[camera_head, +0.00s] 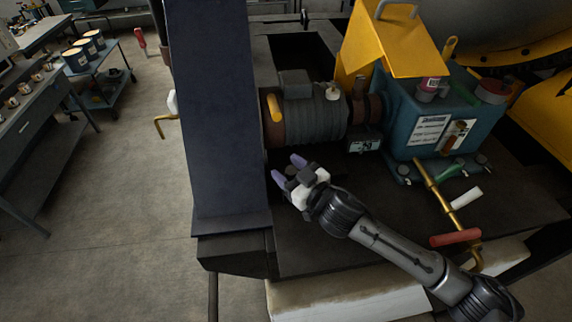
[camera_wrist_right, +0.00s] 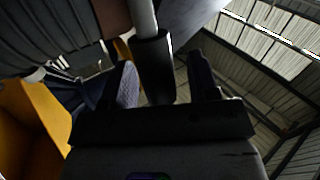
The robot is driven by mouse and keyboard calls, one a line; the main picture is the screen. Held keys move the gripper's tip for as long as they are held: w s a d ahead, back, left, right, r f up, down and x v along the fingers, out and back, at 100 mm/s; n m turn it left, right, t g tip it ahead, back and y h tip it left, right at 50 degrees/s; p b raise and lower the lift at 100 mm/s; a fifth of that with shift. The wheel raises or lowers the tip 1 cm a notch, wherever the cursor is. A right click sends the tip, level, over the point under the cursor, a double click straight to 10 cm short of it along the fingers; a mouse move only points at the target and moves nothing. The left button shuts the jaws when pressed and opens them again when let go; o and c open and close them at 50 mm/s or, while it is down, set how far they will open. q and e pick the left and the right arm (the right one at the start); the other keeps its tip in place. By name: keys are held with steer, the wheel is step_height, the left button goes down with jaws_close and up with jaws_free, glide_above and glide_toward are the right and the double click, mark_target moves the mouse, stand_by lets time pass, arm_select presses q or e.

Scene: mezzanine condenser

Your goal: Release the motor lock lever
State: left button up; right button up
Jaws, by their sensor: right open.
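The motor (camera_head: 313,115) is a dark ribbed cylinder with a yellow handle (camera_head: 274,107) at its left end. My right gripper (camera_head: 288,170) is in front of the motor's lower left end, with its purple-tipped fingers apart. In the right wrist view, a light grey rod with a black grip (camera_wrist_right: 155,60), which looks like the lock lever, comes down between the two open fingers (camera_wrist_right: 165,85). I cannot tell whether a finger touches the grip. In the head view the lever is mostly hidden by the gripper. My left gripper is not in view.
A teal gearbox (camera_head: 441,108) with a raised yellow cover (camera_head: 385,45) stands right of the motor. A brass lever with a red handle (camera_head: 455,238) lies in front of it. A dark upright column (camera_head: 215,110) stands close left of the gripper.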

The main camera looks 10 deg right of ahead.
steer(key=shift+w+a, duration=0.3)
steer(key=shift+w, duration=0.1)
jaws_close()
stand_by(0.4)
